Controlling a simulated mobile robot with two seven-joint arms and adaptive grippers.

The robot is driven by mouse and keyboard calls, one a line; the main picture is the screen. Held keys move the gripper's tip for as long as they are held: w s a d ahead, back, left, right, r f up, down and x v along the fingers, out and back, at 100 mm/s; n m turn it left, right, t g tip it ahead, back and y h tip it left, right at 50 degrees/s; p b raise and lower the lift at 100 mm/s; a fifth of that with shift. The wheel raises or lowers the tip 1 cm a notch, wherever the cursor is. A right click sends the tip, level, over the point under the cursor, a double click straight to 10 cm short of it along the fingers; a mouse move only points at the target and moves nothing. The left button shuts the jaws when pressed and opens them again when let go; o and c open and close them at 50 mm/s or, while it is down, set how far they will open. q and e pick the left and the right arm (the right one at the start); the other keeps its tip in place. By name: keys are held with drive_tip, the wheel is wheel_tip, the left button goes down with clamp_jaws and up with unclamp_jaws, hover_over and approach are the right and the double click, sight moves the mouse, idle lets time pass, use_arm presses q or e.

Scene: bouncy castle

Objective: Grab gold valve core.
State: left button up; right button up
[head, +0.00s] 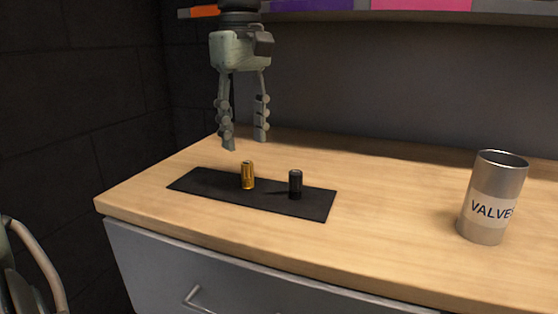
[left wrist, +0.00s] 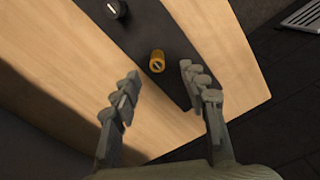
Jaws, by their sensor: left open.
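The gold valve core (head: 247,175) is a small upright cylinder on a black mat (head: 215,187) on the wooden counter. It also shows in the left wrist view (left wrist: 157,62), just beyond and between the fingertips. A black valve core (head: 295,184) stands on the mat to its right; it shows at the top of the left wrist view (left wrist: 116,9). My left gripper (head: 245,142) points down above the mat, behind and over the gold core. It is open and empty, apart from the core. My right gripper is not seen.
A metal can (head: 489,200) labelled "VALVE" stands at the right of the wooden counter (head: 395,215). A shelf with coloured boxes (head: 420,5) runs along the top. The counter between mat and can is clear. A drawer handle (head: 200,299) is below the front edge.

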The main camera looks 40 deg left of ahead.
sight(247, 163)
use_arm(q)
drive_tip(key=shift+w+f, duration=0.1)
drive_tip(key=shift+w, duration=0.15)
drive_tip(key=shift+f, duration=0.35)
wheel_tip(247, 163, down, 6)
drive_tip(key=shift+s+r+b, duration=0.1)
drive_tip(key=shift+r+b, duration=0.1)
drive_tip(key=shift+b, duration=0.1)
drive_tip(key=shift+f, duration=0.6)
clamp_jaws()
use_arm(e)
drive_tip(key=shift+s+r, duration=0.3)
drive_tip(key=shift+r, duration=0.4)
